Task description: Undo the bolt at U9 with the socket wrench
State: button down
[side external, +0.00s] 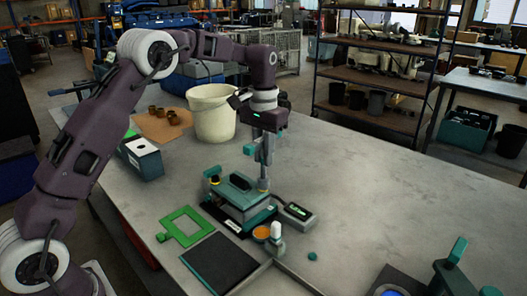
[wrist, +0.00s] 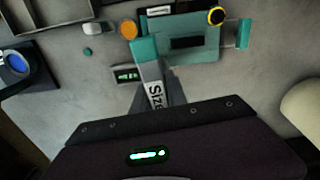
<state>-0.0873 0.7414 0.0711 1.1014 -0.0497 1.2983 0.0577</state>
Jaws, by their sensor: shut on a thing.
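My gripper (side external: 264,146) points down over the work and is shut on the socket wrench (side external: 263,172). The wrench hangs about upright, its lower end at the right rear corner of the teal fixture (side external: 242,201). In the wrist view the wrench (wrist: 150,70) shows a teal part and a white label reading "Size". The fixture (wrist: 205,42) has a dark slot and a yellow-and-black ringed bolt head (wrist: 216,16) at one corner. I cannot read a U9 mark. The wrench hides whatever is under its tip, so I cannot tell whether it is seated on a bolt.
A small device with a green display (side external: 298,212) lies right of the fixture. A cream bucket (side external: 212,113) stands behind. The table's right side is mostly clear.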

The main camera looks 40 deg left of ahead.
jog(key=n, duration=0.5)
jog(key=shift+n, duration=0.3)
jog(key=n, duration=0.8)
jog(key=shift+r, duration=0.1)
jog(key=n, duration=0.8)
jog(key=shift+n, duration=0.3)
jog(key=n, duration=1)
jog(key=shift+r, duration=0.1)
